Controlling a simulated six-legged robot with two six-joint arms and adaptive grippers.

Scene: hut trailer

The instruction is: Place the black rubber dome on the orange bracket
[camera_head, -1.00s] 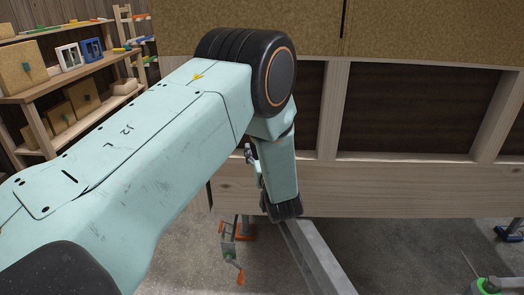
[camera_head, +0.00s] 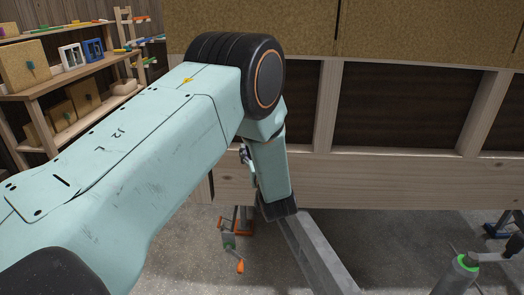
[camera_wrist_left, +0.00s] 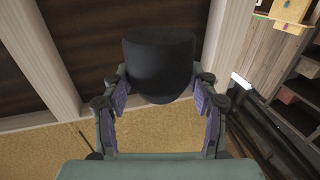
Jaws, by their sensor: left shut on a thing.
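In the left wrist view, the black rubber dome (camera_wrist_left: 158,62) sits between the two purple-padded fingers of my left gripper (camera_wrist_left: 160,90), which is shut on it. The dome's wide flat end points away from the gripper. In the head view, my left arm reaches in front of the trailer wall and its gripper and the dome are not clearly visible. I cannot pick out the orange bracket for certain; small orange parts (camera_head: 240,266) show on a jack below the trailer. My right gripper is not in view.
The wooden trailer wall (camera_head: 400,185) with dark panels stands close ahead. A grey metal beam (camera_head: 318,255) runs from below it toward me. A green-ringed stand (camera_head: 462,268) is at lower right. Wooden shelves (camera_head: 60,90) with boxes stand at left. Concrete floor shows below.

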